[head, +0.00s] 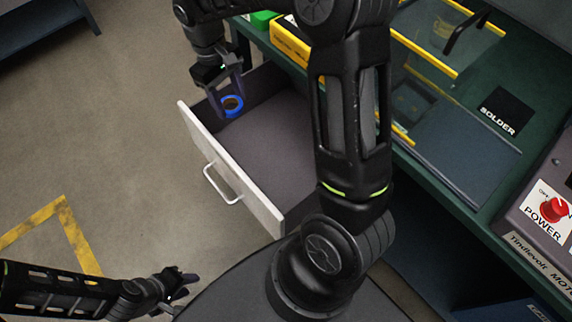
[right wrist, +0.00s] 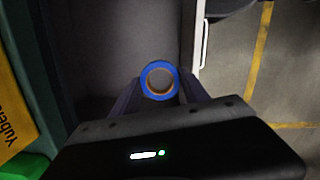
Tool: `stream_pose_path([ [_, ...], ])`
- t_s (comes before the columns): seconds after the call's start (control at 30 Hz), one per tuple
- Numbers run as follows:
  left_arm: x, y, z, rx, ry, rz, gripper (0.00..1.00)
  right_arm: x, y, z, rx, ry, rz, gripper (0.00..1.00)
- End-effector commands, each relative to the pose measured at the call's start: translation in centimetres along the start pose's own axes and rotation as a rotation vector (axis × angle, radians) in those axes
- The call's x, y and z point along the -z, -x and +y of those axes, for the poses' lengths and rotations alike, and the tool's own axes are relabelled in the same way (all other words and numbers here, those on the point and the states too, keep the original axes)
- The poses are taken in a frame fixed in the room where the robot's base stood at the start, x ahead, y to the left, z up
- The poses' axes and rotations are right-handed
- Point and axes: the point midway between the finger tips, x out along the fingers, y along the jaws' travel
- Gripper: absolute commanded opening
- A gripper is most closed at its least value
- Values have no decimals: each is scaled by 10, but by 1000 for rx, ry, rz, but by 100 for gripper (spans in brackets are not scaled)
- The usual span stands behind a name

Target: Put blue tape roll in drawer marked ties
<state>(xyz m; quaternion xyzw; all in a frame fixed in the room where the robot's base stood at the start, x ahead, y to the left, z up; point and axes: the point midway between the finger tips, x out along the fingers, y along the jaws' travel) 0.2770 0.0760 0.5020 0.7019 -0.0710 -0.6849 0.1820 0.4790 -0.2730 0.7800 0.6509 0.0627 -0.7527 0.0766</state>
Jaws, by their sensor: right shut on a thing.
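The blue tape roll (head: 232,104) is a blue ring with a brown core. My right gripper (head: 230,98) is shut on it, over the far-left end of an open drawer (head: 265,140). In the right wrist view the roll (right wrist: 159,80) sits between the fingertips (right wrist: 160,90) with the drawer's grey floor (right wrist: 150,30) behind it. I cannot tell whether the roll touches the drawer floor. No marking shows on the drawer, as its front's outer face is mostly turned away. My left gripper (head: 180,284) is low at the left, away from the drawer; its jaw opening is unclear.
The drawer's pale front (head: 228,165) has a white handle (head: 222,184). A green workbench with a yellow box (head: 290,42), a SOLDER mat (head: 506,110) and a POWER switch box (head: 550,207) lies to the right.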

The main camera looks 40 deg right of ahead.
Motion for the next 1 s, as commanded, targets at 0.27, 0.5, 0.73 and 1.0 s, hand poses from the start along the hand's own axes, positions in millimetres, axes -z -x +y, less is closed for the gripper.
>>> stream_pose_path([
  [0.27, 4, -113, -42, -5, -3, 8, 32, -21, -131, 27, -14, 109, -1, 13],
  [0.5, 5, -145, -53, -7, -4, 12, 32, -34, -172, 36, -20, 163, -4, 13],
  [0.73, 6, -145, -53, -7, -4, 13, 32, -36, -172, 38, -21, 173, -3, 13],
  [1.0, 6, -148, -55, -7, -4, 13, 32, -35, -180, 38, -20, 172, -5, 13],
])
